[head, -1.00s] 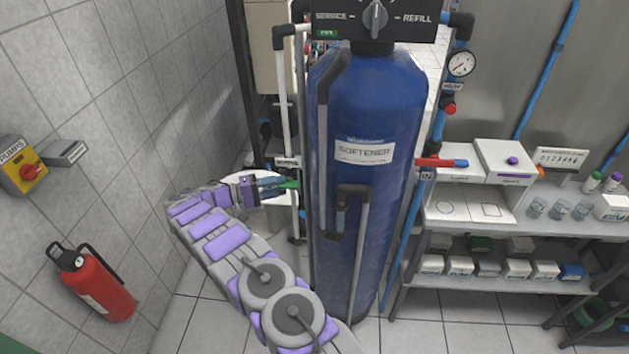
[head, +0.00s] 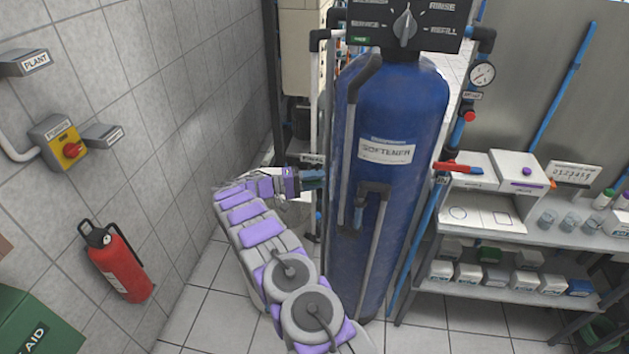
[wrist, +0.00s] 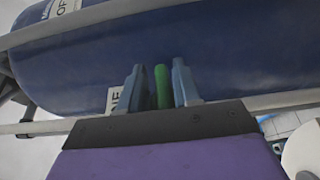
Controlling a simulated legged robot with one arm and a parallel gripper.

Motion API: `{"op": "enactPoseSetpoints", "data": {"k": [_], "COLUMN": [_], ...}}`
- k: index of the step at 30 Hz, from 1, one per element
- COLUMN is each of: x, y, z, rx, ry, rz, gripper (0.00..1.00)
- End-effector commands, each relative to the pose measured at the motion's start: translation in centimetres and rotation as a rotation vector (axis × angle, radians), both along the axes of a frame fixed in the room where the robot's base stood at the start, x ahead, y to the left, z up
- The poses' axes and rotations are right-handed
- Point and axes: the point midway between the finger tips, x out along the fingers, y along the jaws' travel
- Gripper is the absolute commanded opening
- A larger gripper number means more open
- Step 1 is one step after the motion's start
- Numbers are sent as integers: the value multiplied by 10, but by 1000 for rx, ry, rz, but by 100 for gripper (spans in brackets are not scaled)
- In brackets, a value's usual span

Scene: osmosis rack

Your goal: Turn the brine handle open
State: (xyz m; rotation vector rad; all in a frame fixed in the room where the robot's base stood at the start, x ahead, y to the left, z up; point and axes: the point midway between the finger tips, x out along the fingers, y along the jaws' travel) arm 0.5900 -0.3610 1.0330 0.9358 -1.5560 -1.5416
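The green handle (wrist: 162,87) shows in the wrist view as a short upright bar between my two finger tips. A small gap shows between it and the left finger; the right finger is very close to it, and I cannot tell if they touch. My gripper (wrist: 159,88) is open around the handle. In the head view my gripper (head: 312,180) is beside the left side of the blue softener tank (head: 385,215), and its fingers largely hide the handle. A white label (wrist: 114,98), partly covered by the left finger and ending in "NE", shows behind.
Grey and white pipes run along the tank's left side, close to my gripper. A tiled wall with a pumps switch (head: 62,142) and a fire extinguisher (head: 115,262) is at left. A shelf unit (head: 500,232) stands right of the tank.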

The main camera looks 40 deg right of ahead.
Motion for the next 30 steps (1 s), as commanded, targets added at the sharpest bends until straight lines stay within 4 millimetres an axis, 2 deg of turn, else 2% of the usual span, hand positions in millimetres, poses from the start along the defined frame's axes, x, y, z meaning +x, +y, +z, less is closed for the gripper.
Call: {"op": "enactPoseSetpoints", "data": {"k": [1, 10, 21, 30], "x": [0, 2, 2, 4], "y": [-1, 2, 4, 6], "z": [-1, -2, -4, -6], "rx": [1, 1, -16, -121], "ry": [0, 2, 25, 156], "rz": [0, 3, 4, 7], "gripper": [27, 0, 0, 0]}}
